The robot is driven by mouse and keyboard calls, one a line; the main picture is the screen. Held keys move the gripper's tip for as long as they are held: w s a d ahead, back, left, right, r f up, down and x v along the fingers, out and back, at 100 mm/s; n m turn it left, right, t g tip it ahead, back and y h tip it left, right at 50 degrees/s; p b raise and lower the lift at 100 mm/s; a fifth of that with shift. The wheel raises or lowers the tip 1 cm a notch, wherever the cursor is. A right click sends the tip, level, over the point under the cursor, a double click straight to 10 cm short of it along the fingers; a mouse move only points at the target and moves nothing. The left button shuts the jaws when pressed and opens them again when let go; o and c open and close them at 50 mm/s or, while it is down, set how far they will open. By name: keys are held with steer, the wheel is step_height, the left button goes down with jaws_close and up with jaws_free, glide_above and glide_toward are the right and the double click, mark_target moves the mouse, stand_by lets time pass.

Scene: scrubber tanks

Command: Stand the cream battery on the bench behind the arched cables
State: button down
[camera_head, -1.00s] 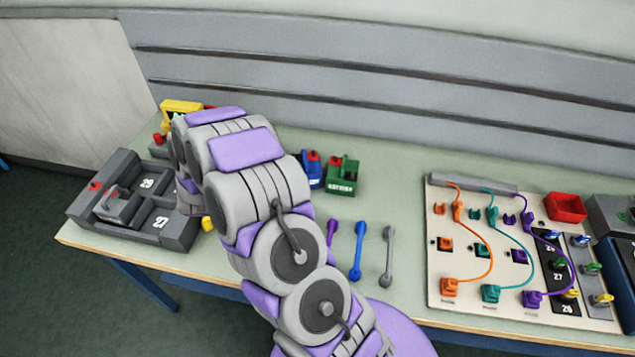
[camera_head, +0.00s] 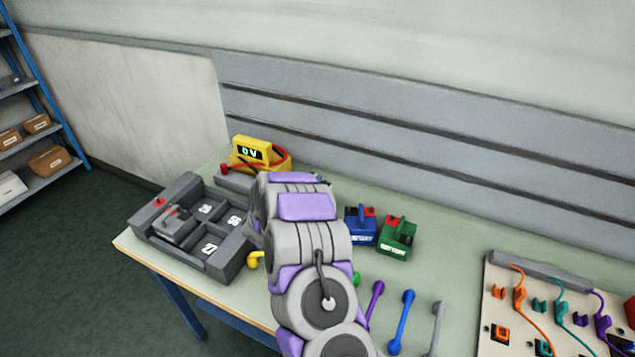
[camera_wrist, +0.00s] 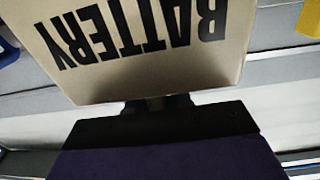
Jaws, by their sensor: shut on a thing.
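The cream battery (camera_wrist: 140,45) fills the upper part of the wrist view, its black BATTERY lettering upside down there. My gripper (camera_wrist: 160,105) is shut on it; only a dark part of the gripper shows below the battery. In the head view my arm hides both gripper and battery. Orange (camera_head: 537,318), teal (camera_head: 573,325) and purple (camera_head: 610,325) cables arch over a cream board (camera_head: 490,305) at the lower right, partly cut off by the picture edge. The pale green bench (camera_head: 450,240) runs across the head view.
A blue battery (camera_head: 360,229) and a green battery (camera_head: 397,238) stand right of my arm. A yellow meter (camera_head: 252,152) with red and dark leads stands at the back left. A grey tray (camera_head: 150,225) lies left. Blue (camera_head: 401,322) and purple (camera_head: 374,303) tools lie in front.

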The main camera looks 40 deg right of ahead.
steer(key=shift+d+f, duration=0.25)
steer(key=shift+f, duration=0.3)
steer(key=shift+d+f, duration=0.2)
steer(key=shift+f, duration=0.35)
steer(key=f, duration=0.1)
steer(key=a+f+b, duration=0.1)
steer(key=f, duration=0.1)
steer(key=shift+a, duration=0.15)
steer(key=c, duration=1.4)
jaws_free()
steer(key=shift+d+f, duration=0.1)
steer(key=shift+d, duration=0.3)
steer(key=o, duration=0.3)
steer(key=shift+o, duration=0.2)
steer(key=p+v, duration=0.1)
steer(key=v, duration=0.7)
steer(key=shift+f, duration=0.25)
